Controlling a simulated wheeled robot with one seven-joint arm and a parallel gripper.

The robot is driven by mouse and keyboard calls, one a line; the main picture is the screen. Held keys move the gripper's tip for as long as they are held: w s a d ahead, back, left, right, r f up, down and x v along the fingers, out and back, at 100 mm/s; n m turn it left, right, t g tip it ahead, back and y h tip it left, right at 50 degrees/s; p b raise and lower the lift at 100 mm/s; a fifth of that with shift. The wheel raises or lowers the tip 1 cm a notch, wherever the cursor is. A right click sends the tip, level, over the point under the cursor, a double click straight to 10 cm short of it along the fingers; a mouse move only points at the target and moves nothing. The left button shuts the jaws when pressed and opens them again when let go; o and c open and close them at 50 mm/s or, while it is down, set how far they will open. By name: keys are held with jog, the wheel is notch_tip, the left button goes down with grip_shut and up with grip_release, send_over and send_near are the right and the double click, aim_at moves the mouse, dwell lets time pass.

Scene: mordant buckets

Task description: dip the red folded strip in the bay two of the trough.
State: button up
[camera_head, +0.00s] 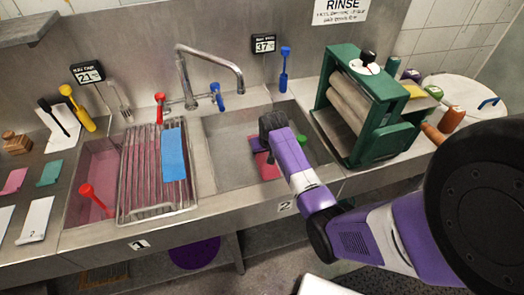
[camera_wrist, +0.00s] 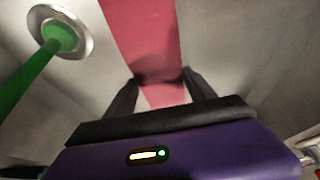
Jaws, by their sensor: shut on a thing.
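My gripper (camera_head: 259,145) hangs inside bay two of the steel trough (camera_head: 218,150), the bay above the "2" label. In the wrist view its two dark fingers (camera_wrist: 160,88) stand on either side of the red folded strip (camera_wrist: 143,38) and are shut on it. The strip also shows in the head view (camera_head: 267,168), low in the bay under the gripper. My arm hides part of the bay. I cannot tell whether the strip touches the bay's floor or any liquid.
A green roller press (camera_head: 345,120) stands close on the right.

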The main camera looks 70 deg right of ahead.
jog(key=shift+s, duration=0.3)
jog(key=shift+r+p, duration=0.9)
jog(key=shift+r, duration=0.75)
notch_tip(320, 180, up, 9)
jog(key=shift+f, duration=0.2)
dwell(2.3)
notch_tip(320, 180, up, 5)
send_over(265, 156)
dwell(0.5)
